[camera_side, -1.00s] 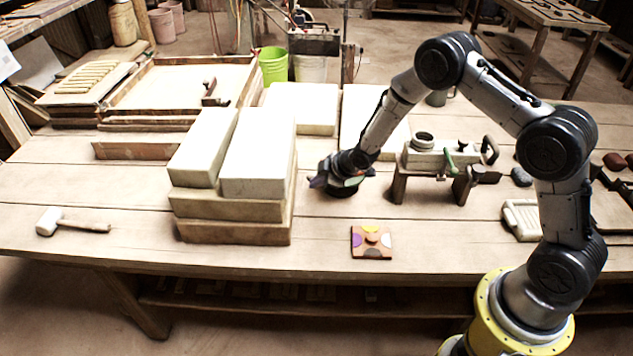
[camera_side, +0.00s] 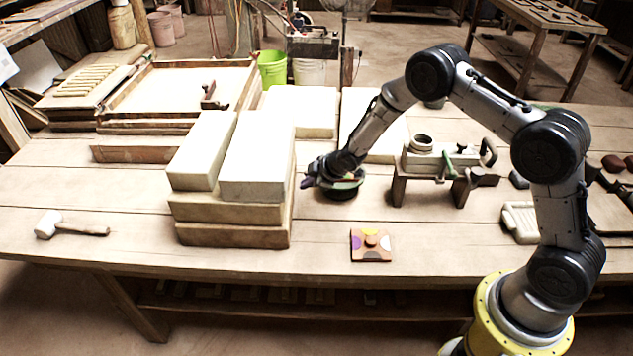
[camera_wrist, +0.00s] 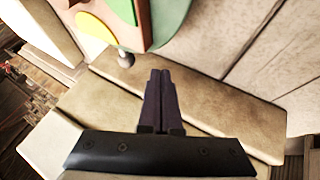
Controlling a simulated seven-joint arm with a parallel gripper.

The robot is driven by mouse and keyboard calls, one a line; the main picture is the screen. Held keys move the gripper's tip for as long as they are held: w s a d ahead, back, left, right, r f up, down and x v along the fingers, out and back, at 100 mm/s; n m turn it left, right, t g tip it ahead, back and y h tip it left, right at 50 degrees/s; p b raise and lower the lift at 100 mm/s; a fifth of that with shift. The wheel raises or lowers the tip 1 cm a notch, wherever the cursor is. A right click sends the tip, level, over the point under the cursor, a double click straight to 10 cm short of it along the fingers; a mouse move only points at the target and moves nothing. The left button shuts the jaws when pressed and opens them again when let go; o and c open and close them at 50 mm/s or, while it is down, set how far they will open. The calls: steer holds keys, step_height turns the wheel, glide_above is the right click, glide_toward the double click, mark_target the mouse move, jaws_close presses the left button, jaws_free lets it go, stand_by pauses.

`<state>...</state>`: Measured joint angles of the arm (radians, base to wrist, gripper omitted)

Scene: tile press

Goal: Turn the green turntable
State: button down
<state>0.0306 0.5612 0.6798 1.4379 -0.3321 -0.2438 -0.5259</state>
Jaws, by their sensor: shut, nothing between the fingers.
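The green turntable (camera_side: 345,192) stands on the bench right of the stacked blocks, its round top partly hidden by my wrist in the side view.
Stacked pale blocks (camera_side: 255,160) stand close left of my gripper. A wooden stand with a metal device (camera_side: 440,158) is to the right. An orange tile with coloured patches (camera_side: 371,252) lies in front. A mallet (camera_side: 70,226) lies far left. The front of the bench is mostly clear.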

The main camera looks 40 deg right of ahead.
steer(key=shift+s+a+f, duration=0.15)
steer(key=shift+s+a, duration=0.35)
steer(key=shift+a, duration=0.25)
steer(key=s+r+m+t, duration=0.1)
steer(key=s+r, duration=0.3)
steer(key=r, duration=0.7)
steer(key=s+r+t, duration=0.1)
steer(key=s+r, duration=0.3)
steer(key=r, duration=0.8)
steer(key=s+r+m+t, duration=0.1)
steer(key=s+r, duration=0.4)
steer(key=r, duration=0.6)
steer(key=s+d+r+m, duration=0.1)
steer(key=s+r+m, duration=0.1)
steer(key=s, duration=0.5)
steer(key=s+d+r+m, duration=0.1)
steer(key=s+r+m, duration=0.1)
steer(key=s, duration=0.6)
steer(key=s+f+m+g, duration=0.3)
steer(key=s+f+g, duration=0.2)
steer(key=s+f, duration=0.3)
steer(key=s, duration=0.4)
steer(key=shift+s+a+m+h, duration=0.25)
steer(key=shift+s+m+h, duration=0.05)
steer(key=shift+m, duration=0.1)
